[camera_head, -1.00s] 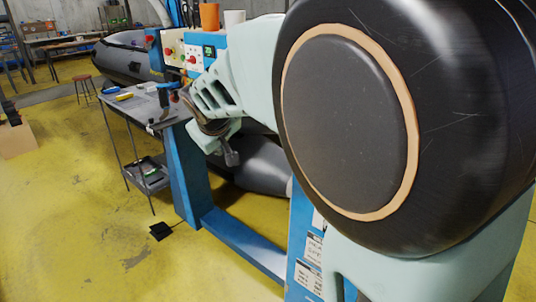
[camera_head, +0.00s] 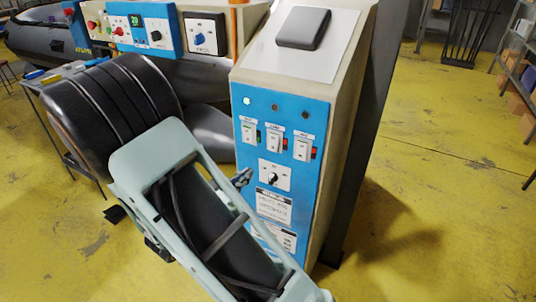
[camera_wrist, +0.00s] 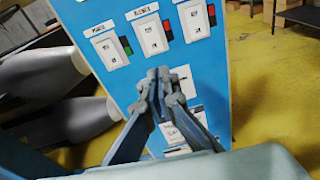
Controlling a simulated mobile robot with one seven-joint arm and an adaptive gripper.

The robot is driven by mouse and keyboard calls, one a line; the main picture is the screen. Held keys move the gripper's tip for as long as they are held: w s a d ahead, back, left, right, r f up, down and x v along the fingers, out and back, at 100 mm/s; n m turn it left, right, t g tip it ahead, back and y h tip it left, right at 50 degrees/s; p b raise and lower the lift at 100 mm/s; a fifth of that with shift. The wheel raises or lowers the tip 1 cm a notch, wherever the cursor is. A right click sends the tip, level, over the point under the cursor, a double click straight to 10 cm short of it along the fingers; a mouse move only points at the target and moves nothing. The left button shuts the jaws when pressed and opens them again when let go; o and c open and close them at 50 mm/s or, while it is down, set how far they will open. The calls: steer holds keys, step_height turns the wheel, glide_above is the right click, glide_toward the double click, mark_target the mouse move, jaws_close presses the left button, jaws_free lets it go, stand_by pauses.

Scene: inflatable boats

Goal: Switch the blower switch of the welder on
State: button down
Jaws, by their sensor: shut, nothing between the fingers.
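The welder's blue panel (camera_head: 282,112) has three white rocker switches in a row: left (camera_head: 249,130), middle (camera_head: 274,141) and right (camera_head: 303,148). Small green and red marks sit beside them, and their labels are too small to read, so I cannot tell which is the blower switch. The left lamp (camera_head: 247,101) above the row looks lit; the other two look dark. My gripper (camera_head: 241,178) is shut and empty, in front of the panel's left side, below the switches. In the wrist view its fingertips (camera_wrist: 158,74) overlap the panel under the middle switch (camera_wrist: 151,36); contact is unclear.
A black rotary knob (camera_head: 272,177) sits below the switches. A sloped top with a dark pad (camera_head: 303,27) crowns the cabinet. Another control box (camera_head: 135,27) with buttons and a grey inflatable boat (camera_head: 42,38) stand at left. Yellow floor is open at right.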

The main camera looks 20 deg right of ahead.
mark_target(272, 149)
steer(key=shift+a+n+t, duration=0.15)
steer(key=shift+n+t, duration=0.15)
steer(key=shift+n, duration=0.3)
steer(key=p+x, duration=0.1)
steer(key=x, duration=1.3)
steer(key=shift+f+p, duration=0.1)
steer(key=shift+p, duration=0.25)
steer(key=b, duration=0.2)
steer(key=shift+w+d+f+t+h+b, duration=0.2)
steer(key=shift+d+f+t+h+b, duration=0.1)
steer(key=shift+f+b, duration=0.1)
steer(key=shift+r, duration=0.25)
